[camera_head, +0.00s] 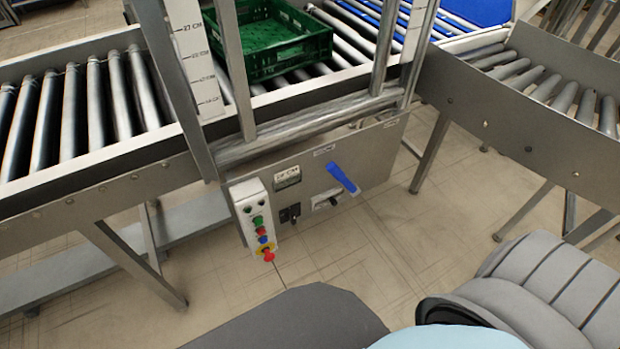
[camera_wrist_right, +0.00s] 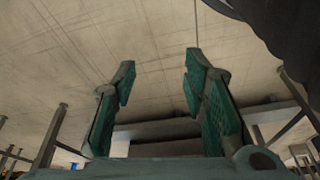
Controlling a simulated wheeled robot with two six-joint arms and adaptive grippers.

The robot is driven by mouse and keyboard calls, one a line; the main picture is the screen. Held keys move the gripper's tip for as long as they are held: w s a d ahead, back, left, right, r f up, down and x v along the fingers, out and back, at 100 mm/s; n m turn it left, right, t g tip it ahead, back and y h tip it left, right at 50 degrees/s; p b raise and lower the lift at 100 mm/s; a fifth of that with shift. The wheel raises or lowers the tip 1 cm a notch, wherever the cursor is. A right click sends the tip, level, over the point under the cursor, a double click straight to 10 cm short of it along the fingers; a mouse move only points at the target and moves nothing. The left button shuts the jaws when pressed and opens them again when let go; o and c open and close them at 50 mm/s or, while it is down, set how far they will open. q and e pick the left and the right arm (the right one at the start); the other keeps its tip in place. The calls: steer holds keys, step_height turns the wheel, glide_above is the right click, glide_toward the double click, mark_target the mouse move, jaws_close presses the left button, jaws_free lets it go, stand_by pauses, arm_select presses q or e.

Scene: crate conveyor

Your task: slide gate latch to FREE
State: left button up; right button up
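A grey panel (camera_head: 376,150) hangs below the conveyor in the head view. A blue lever handle (camera_head: 342,178) sticks out from its right part. Below the lever is a pale plate with a small dark knob (camera_head: 332,200); it may be the gate latch, but its lettering is too small to read. My right gripper (camera_wrist_right: 160,85) is open and empty in the right wrist view, with its two green-padded fingers apart. It is not near the panel in any view. My left gripper is not in view.
A control box (camera_head: 254,215) with coloured buttons and a red knob hangs left of the panel. A green crate (camera_head: 290,66) stands on the rollers behind a metal gate frame (camera_head: 232,60). A curved roller conveyor (camera_head: 520,120) lies to the right. Open floor (camera_head: 340,250) lies in front.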

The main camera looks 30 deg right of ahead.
steer(key=w+d+f+m+t+b, duration=0.25)
steer(key=w+m+b, duration=0.2)
steer(key=w, duration=0.55)
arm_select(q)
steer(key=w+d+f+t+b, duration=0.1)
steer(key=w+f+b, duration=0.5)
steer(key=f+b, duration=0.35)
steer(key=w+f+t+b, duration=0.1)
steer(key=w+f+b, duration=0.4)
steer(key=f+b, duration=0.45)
arm_select(e)
steer(key=m+t+h, duration=0.5)
steer(key=m+t, duration=0.4)
steer(key=m, duration=1.1)
glide_toward(335, 204)
steer(key=shift+m+g, duration=0.25)
steer(key=shift+m, duration=0.2)
steer(key=b+x, duration=0.4)
steer(key=x, duration=0.4)
steer(key=shift+w, duration=0.4)
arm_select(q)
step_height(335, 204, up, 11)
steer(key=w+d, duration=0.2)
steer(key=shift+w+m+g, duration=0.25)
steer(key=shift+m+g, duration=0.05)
arm_select(e)
steer(key=shift+w+d, duration=0.15)
jaws_close()
